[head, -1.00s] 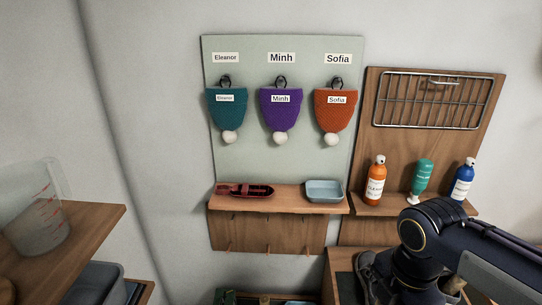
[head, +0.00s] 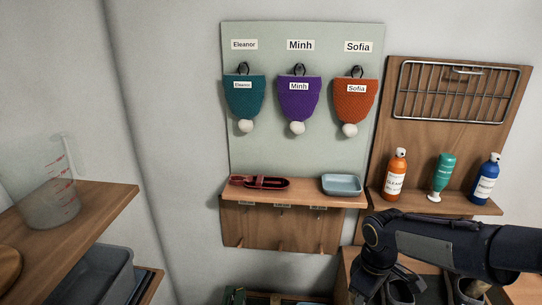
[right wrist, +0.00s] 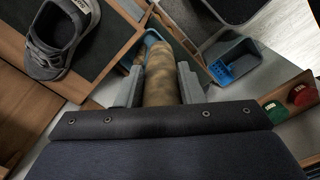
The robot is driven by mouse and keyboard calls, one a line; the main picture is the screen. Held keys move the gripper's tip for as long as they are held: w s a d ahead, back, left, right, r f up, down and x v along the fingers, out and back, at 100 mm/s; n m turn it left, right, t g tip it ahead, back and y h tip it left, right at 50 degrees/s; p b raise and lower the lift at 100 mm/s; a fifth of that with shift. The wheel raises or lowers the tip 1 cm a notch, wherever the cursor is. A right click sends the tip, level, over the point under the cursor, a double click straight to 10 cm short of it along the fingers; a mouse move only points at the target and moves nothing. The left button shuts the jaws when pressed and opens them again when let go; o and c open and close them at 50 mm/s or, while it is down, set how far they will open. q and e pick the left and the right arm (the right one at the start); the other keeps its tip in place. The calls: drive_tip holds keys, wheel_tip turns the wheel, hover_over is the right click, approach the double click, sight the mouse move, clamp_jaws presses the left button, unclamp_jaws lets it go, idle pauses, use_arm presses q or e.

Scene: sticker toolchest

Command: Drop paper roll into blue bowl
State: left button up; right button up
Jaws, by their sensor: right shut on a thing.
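My right gripper (right wrist: 160,84) is shut on a brown, mottled paper roll (right wrist: 159,72), which points away from the wrist between the two grey fingers. A blue rim (right wrist: 152,36) shows behind the far end of the roll in the right wrist view. It may be the blue bowl, but the roll hides most of it. In the head view my right arm comes in from the right and bends down; its gripper is not visible there. A shallow light-blue dish (head: 342,184) sits on the wall shelf. My left gripper is not in view.
A grey shoe (right wrist: 62,40) stands at the left of the right wrist view. A grey bin holding a blue item (right wrist: 224,70) lies right of the roll. Orange (head: 395,175), green (head: 442,178) and blue (head: 486,180) bottles stand on a ledge above my right arm.

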drive_tip(key=w+f+m+b, duration=0.1)
drive_tip(key=w+f+m, duration=0.1)
drive_tip(key=f, duration=0.3)
drive_tip(key=w+a+f+m+b, duration=0.1)
drive_tip(key=w+f+m, duration=0.1)
drive_tip(key=f+m, duration=0.2)
drive_tip(key=w+f+m+b, duration=0.1)
drive_tip(key=w+f+m, duration=0.1)
drive_tip(key=f, duration=0.4)
drive_tip(key=shift+a+f+m, duration=0.25)
drive_tip(key=shift+f+m, duration=0.15)
